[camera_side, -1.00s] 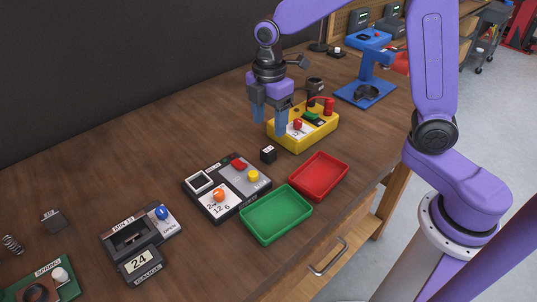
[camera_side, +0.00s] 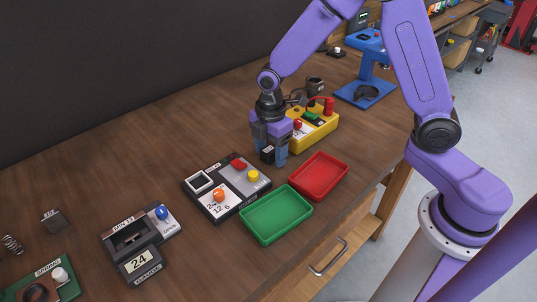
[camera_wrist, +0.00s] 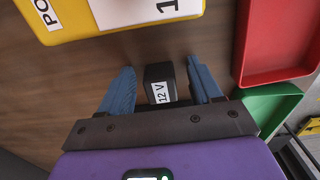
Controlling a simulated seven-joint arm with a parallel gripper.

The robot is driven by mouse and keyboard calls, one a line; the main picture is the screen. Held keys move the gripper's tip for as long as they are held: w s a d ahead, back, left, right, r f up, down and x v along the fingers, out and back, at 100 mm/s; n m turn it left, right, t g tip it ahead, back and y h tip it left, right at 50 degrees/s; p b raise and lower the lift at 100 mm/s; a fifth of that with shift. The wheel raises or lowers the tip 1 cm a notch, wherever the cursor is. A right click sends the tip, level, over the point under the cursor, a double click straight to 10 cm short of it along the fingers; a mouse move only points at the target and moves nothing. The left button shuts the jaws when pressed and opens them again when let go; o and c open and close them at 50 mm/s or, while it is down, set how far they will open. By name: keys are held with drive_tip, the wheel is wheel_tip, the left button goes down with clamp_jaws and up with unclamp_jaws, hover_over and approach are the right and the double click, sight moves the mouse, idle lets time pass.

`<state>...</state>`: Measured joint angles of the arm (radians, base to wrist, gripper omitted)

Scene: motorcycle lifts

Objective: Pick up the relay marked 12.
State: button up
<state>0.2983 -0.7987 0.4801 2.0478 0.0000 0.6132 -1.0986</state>
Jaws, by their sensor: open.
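The relay (camera_wrist: 159,84) is a small black block with a white label reading "12 V" in the wrist view. In the side view the relay (camera_side: 267,155) stands on the wooden bench, partly hidden by my fingers. My gripper (camera_side: 270,158) is lowered around it, with one finger on each side.
A yellow box (camera_side: 313,131) stands close behind the relay. A red tray (camera_side: 319,177) and a green tray (camera_side: 276,214) lie to the right and in front. A grey-black panel with buttons (camera_side: 227,186) is at the left.

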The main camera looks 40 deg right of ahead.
sight(270, 148)
drive_tip(key=c, duration=1.1)
drive_tip(key=shift+o, duration=0.2)
drive_tip(key=shift+r, duration=0.15)
drive_tip(key=shift+r, duration=0.3)
wheel_tip(270, 148, up, 2)
drive_tip(key=shift+r, duration=0.1)
drive_tip(key=s+d+r, duration=0.4)
drive_tip(key=s+r, duration=0.6)
drive_tip(key=s, duration=0.3)
drive_tip(key=shift+s, duration=0.2)
